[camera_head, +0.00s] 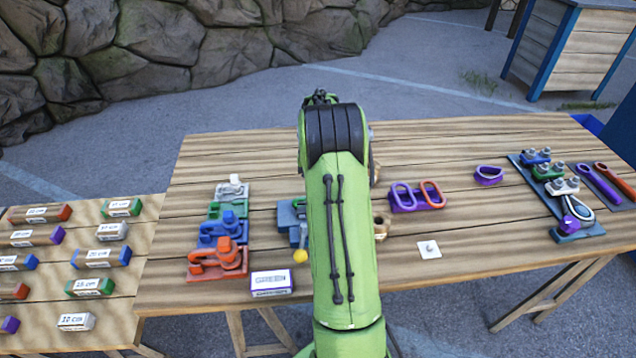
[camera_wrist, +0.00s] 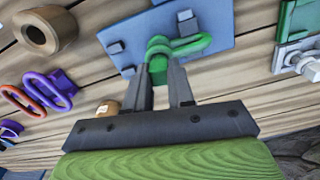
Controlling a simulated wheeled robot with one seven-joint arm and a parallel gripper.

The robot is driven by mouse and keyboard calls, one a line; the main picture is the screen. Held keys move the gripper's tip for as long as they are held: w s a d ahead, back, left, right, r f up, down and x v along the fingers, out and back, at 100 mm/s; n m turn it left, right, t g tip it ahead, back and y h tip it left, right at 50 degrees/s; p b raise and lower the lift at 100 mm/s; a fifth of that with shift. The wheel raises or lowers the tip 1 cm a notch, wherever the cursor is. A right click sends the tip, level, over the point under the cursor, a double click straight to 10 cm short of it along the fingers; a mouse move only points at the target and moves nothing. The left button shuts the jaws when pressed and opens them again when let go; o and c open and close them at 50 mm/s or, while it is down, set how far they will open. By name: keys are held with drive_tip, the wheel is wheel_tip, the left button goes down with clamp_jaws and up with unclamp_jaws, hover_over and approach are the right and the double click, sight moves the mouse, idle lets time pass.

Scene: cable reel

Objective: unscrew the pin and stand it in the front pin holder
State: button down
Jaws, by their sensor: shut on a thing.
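In the wrist view my gripper (camera_wrist: 165,62) is shut on the green pin (camera_wrist: 158,44) at the green shackle (camera_wrist: 192,45). The shackle is on a blue-grey base plate (camera_wrist: 215,20) with small blocks. My fingers cover part of the pin, so I cannot tell how deep it is in the shackle. The front pin holder is a brown wooden ring (camera_wrist: 45,28) with a hole, upper left in the wrist view; it shows partly beside my arm in the head view (camera_head: 381,228).
Another wooden holder (camera_wrist: 107,108) stands beyond. White, green, blue and orange shackles stand in a row (camera_head: 217,238) at left, with a GREEN label box (camera_head: 271,283) in front. Purple and orange links (camera_head: 417,195) stand at right. A white square (camera_head: 428,249) lies near the front edge.

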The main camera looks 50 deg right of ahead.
drive_tip(key=m, duration=0.3)
drive_tip(key=shift+r+m, duration=0.1)
drive_tip(key=shift+m, duration=0.3)
drive_tip(key=shift+r+p, duration=2.7)
drive_tip(key=shift+r, duration=0.3)
drive_tip(key=shift+f, duration=0.1)
